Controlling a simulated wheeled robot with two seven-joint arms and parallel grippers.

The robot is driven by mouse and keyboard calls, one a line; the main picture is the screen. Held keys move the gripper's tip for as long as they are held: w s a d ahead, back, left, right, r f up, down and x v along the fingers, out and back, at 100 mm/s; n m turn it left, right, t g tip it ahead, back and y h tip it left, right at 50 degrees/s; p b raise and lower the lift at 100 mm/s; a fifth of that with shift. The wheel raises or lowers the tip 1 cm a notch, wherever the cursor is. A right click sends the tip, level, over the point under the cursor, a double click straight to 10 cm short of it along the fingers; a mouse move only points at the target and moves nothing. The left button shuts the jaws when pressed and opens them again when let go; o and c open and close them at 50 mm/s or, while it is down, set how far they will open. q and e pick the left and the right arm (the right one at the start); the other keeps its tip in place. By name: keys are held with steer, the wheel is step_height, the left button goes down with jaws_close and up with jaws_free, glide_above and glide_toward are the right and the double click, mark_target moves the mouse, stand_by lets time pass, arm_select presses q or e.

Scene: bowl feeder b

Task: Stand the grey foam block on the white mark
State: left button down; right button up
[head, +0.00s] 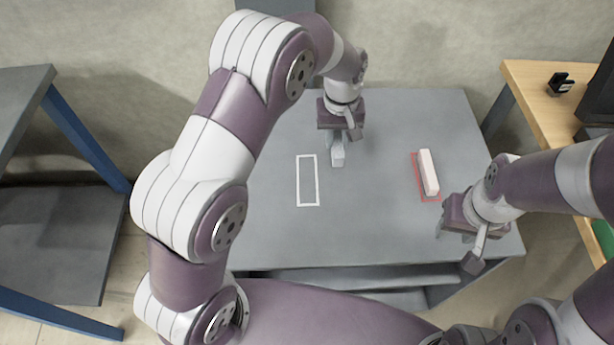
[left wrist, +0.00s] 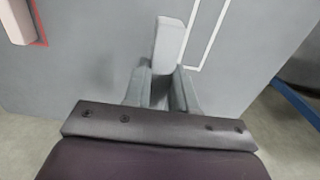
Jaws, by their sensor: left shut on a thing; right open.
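The grey foam block (head: 337,157) is held in my left gripper (head: 341,141), whose jaws are shut on it. In the left wrist view the block (left wrist: 168,42) sticks out beyond the fingers (left wrist: 163,88). The white mark (head: 317,181) is a white rectangular outline on the table, just left of and nearer than the block in the head view. Part of its outline (left wrist: 207,40) shows beside the block in the left wrist view. Whether the block touches the table I cannot tell. My right gripper (head: 457,245) is open and empty over the table's front right.
A pale pink block (head: 428,172) lies on a red mark (head: 414,168) at the table's right; it also shows in the left wrist view (left wrist: 17,21). The grey table (head: 270,235) is otherwise clear. A wooden bench (head: 533,92) stands at right, a blue-legged one (head: 85,138) at left.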

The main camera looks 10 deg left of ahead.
arm_select(q)
glide_above(307, 181)
step_height(307, 181, down, 5)
steer(key=shift+r, duration=0.2)
step_height(307, 181, down, 4)
steer(key=shift+b, duration=0.45)
steer(key=shift+f, duration=0.1)
steer(key=c, duration=0.9)
jaws_free()
step_height(307, 181, up, 12)
steer(key=p, duration=0.2)
steer(key=s+a+m, duration=0.1)
steer(key=s+a, duration=0.1)
steer(key=s, duration=0.2)
steer(key=s+a+r+m+t, duration=0.1)
steer(key=s, duration=0.4)
steer(key=s+a+m, duration=0.1)
steer(key=s+a, duration=0.1)
steer(key=s, duration=0.3)
steer(key=shift+a+r, duration=0.35)
steer(key=shift+r, duration=0.05)
